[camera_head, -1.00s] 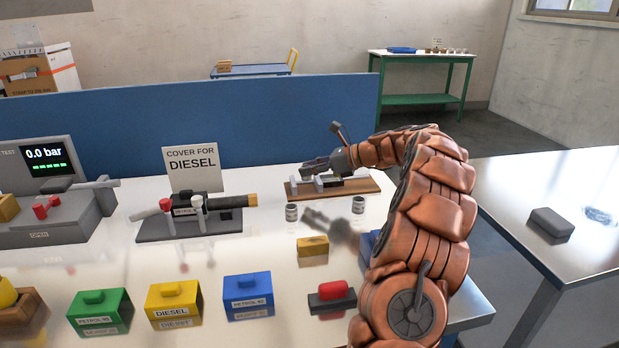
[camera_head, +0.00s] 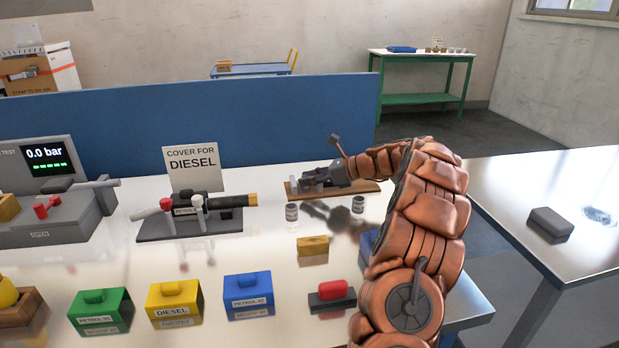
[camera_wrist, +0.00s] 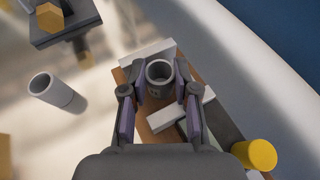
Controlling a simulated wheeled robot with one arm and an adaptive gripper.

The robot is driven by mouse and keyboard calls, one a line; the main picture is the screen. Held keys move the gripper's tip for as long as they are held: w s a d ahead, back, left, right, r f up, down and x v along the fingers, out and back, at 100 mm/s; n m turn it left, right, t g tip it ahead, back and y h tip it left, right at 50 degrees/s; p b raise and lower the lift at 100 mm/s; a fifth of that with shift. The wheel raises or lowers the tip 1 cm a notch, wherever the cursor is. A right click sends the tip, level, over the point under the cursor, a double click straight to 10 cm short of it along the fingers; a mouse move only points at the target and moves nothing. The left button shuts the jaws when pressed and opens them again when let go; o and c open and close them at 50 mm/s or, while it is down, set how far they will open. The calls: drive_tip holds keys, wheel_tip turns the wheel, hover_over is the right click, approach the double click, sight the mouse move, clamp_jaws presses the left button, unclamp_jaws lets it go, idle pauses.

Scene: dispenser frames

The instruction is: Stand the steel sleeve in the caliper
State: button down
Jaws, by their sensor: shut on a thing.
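The steel sleeve is a short grey open ring (camera_wrist: 158,75), upright between my fingertips in the wrist view. My gripper (camera_wrist: 158,84) is shut on it. The caliper is a wooden board (camera_wrist: 160,106) with a pale jaw block (camera_wrist: 148,53) on one side of the sleeve and a pale bar (camera_wrist: 181,117) on the other. The sleeve is over the board between them; I cannot tell whether it touches the wood. In the head view my gripper (camera_head: 318,178) is low over the board (camera_head: 366,187) and hides the held sleeve.
Two other small sleeves (camera_head: 291,211) (camera_head: 358,205) stand on the table in front of the board. A yellow block (camera_head: 313,245) and a red-topped block (camera_head: 332,294) lie nearer. The dark valve fixture (camera_head: 190,228) is to the left. A blue partition (camera_head: 220,135) runs behind.

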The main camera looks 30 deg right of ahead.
drive_tip(key=shift+f, duration=0.25)
drive_tip(key=c, duration=1.2)
unclamp_jaws()
drive_tip(key=shift+s+f, duration=0.1)
drive_tip(key=shift+o, duration=0.2)
drive_tip(key=shift+s+d+r, duration=0.15)
drive_tip(key=shift+d+r, duration=0.05)
drive_tip(key=shift+r, duration=0.25)
drive_tip(key=v, duration=1.1)
drive_tip(key=shift+s+r, duration=0.1)
drive_tip(key=shift+r, duration=0.15)
